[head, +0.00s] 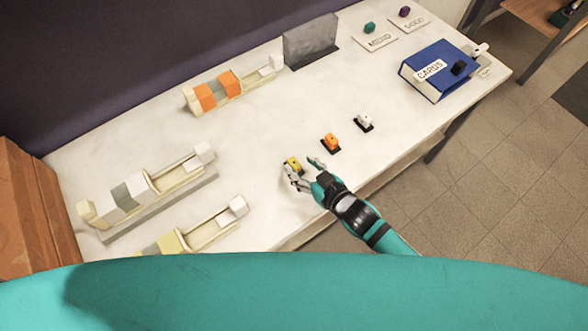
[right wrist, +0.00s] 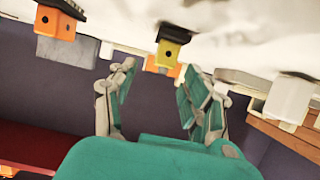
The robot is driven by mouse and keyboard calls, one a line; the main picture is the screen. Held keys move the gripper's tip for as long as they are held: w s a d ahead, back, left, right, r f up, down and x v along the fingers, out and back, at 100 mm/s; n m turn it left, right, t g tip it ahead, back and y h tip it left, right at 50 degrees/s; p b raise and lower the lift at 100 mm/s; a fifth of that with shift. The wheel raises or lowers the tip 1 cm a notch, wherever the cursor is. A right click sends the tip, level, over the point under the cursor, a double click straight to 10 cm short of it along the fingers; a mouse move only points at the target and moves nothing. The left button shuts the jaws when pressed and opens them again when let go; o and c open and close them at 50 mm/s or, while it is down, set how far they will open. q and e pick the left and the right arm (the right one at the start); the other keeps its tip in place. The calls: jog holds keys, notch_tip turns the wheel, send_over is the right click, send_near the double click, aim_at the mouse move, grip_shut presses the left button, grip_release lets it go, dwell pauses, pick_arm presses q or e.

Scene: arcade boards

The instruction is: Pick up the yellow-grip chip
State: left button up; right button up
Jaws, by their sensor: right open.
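The yellow-grip chip (head: 293,162) lies on the white table near its front edge, with a dark base under its yellow grip. My right gripper (head: 302,168) is open right beside it, its fingers reaching toward the chip. In the right wrist view the yellow-grip chip (right wrist: 168,52) shows beyond and between the spread fingertips of the right gripper (right wrist: 160,72). I see no contact, and the exact gap is hard to tell. My left gripper is not in view.
An orange chip (head: 331,142) and a white chip (head: 364,122) stand in a row to the right. Cream rail holders (head: 190,172) with blocks are at left, another (head: 250,85) at the back. A grey upright plate (head: 311,42) and blue card box (head: 440,70) stand farther off.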

aim_at(293, 160)
jog(key=b+x, duration=0.4)
jog(key=x, duration=0.1)
jog(key=shift+s+a, duration=0.1)
jog(key=shift+s, duration=0.05)
jog(key=shift+a, duration=0.1)
jog(key=shift+r, duration=0.1)
jog(key=shift+c, duration=0.3)
grip_shut()
